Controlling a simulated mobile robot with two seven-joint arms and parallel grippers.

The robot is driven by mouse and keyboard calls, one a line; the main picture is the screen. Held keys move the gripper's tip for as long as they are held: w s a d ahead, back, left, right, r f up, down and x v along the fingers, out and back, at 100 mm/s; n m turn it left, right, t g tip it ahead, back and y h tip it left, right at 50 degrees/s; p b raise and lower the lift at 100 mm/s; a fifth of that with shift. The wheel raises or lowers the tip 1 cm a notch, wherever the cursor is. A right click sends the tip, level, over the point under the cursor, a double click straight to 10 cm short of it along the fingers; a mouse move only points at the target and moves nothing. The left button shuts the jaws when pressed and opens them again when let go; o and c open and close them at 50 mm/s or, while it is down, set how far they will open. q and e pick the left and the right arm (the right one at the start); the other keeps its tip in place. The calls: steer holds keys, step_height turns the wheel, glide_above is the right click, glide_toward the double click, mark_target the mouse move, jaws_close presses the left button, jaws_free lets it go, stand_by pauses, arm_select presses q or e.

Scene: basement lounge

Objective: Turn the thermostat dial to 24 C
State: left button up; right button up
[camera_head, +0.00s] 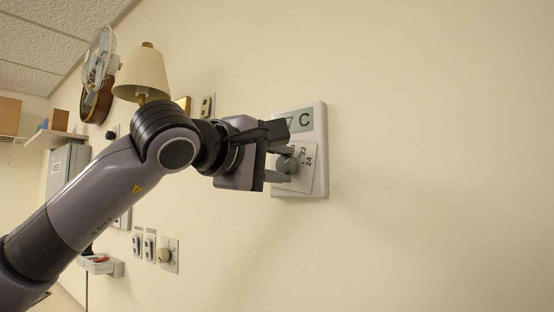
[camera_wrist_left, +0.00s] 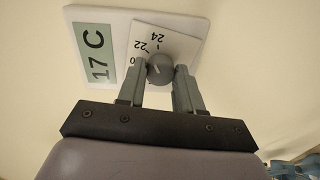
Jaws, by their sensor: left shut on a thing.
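The white thermostat (camera_head: 321,150) is fixed to the wall, and it also shows in the left wrist view (camera_wrist_left: 110,62). Its display (camera_wrist_left: 96,55) reads 17 C; in the head view the gripper hides part of it. The grey dial (camera_wrist_left: 160,68) sits on a square scale plate (camera_wrist_left: 190,48) with the marks 22 and 24 visible and other marks partly hidden. My left gripper (camera_head: 283,164) is shut on the dial, one finger on each side, as the left wrist view (camera_wrist_left: 160,78) also shows. My right gripper is not in view.
A wall lamp (camera_head: 143,74), a fan (camera_head: 98,58) and a shelf (camera_head: 58,138) are further left. Switches (camera_head: 149,247) and a round knob (camera_head: 165,256) are on the wall below my arm. The wall right of the thermostat is bare.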

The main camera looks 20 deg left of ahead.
arm_select(q)
steer(key=shift+m, duration=1.8)
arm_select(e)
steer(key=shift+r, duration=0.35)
arm_select(q)
steer(key=o, duration=1)
steer(key=shift+o, duration=0.2)
steer(key=b+v, duration=0.1)
steer(key=v, duration=0.6)
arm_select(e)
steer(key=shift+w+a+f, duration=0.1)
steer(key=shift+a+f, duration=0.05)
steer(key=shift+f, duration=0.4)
arm_select(q)
steer(key=shift+s+f, duration=0.1)
